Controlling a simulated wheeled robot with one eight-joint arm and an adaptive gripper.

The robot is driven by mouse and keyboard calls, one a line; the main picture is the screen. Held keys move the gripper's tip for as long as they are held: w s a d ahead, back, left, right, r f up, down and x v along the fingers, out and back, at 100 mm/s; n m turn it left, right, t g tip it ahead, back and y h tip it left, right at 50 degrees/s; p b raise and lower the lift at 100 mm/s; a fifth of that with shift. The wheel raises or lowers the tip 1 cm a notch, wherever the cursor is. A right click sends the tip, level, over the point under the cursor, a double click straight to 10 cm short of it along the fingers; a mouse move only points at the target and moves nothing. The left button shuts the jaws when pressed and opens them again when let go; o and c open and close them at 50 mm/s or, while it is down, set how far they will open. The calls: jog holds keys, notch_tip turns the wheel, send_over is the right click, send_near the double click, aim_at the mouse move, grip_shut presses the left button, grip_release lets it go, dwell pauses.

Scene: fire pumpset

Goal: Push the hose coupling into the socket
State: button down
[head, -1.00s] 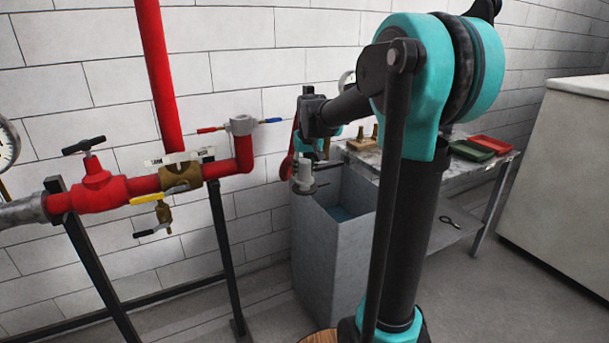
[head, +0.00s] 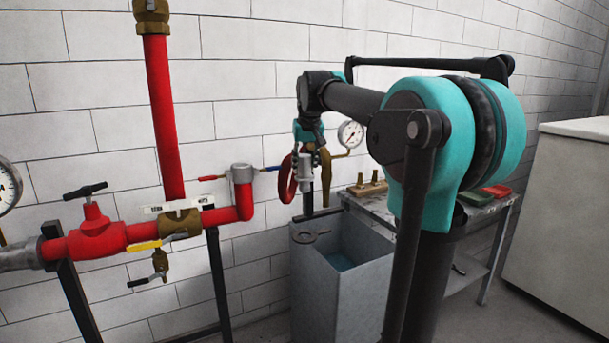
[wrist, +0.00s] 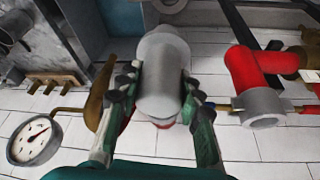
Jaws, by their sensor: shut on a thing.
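The grey cylindrical hose coupling (wrist: 160,75) is between the two fingers of my gripper (wrist: 162,100) in the wrist view. My gripper is shut on it. In the head view the coupling (head: 305,171) hangs below my gripper (head: 307,155), upright, above the grey trough. A round grey fitting, which looks like the socket, tops the red elbow pipe (head: 243,205) to the left; this socket (head: 241,173) is at about the coupling's height in the picture and apart from it. The socket (wrist: 263,106) also shows right of the coupling in the wrist view.
The grey trough (head: 325,275) stands below my gripper. A pressure gauge (head: 350,134) and a red loop (head: 287,180) are close by at the wall. A red valve (head: 97,230) and yellow lever (head: 147,245) are on the pipe to the left. A bench (head: 400,215) is behind the arm.

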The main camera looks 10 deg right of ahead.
aim_at(304, 155)
jog(key=shift+r, duration=2.8)
